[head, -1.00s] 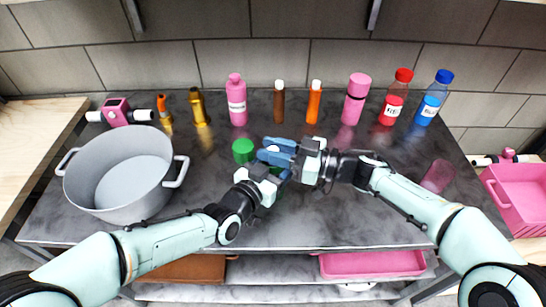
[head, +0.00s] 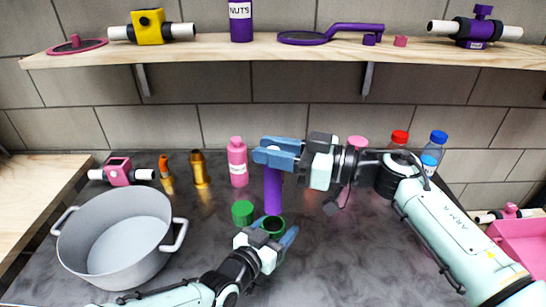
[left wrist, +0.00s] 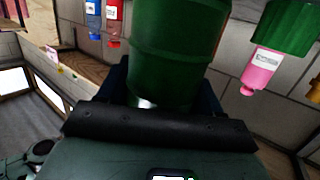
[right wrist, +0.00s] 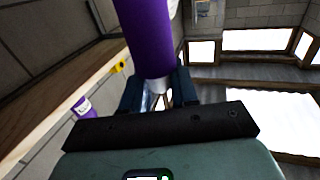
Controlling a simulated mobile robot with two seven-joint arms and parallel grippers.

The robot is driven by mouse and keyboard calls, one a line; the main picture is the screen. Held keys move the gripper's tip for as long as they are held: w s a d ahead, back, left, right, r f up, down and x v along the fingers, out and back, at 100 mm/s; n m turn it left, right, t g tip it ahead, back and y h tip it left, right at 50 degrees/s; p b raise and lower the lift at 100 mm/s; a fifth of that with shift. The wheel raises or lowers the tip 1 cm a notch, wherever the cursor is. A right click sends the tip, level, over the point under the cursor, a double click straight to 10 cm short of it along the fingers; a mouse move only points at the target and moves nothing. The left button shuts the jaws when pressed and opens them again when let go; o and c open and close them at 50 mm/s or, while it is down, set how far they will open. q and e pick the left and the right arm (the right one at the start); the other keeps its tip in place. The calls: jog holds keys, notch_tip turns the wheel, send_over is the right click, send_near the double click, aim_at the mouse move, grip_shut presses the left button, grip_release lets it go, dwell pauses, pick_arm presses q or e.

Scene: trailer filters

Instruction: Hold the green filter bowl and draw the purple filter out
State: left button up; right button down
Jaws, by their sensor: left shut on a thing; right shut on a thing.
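My left gripper (head: 278,243) is shut on the green filter bowl (head: 273,224), which stands upright on the dark table with its open mouth up. The bowl also fills the middle of the left wrist view (left wrist: 180,50). My right gripper (head: 275,153) is shut on the purple filter (head: 273,192) at its upper end. The filter hangs upright over the bowl. Its lower end shows at the bowl's far rim and looks clear of the dark mouth, but the gap is hard to judge. The filter also shows in the right wrist view (right wrist: 150,40).
A green cap (head: 242,213) lies just left of the bowl. A grey pot (head: 115,245) stands at left. Bottles, including a pink one (head: 237,162), line the back of the table. A wooden shelf (head: 225,52) with several items runs along the wall above.

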pick_arm(q)
jog(key=o, duration=1.2)
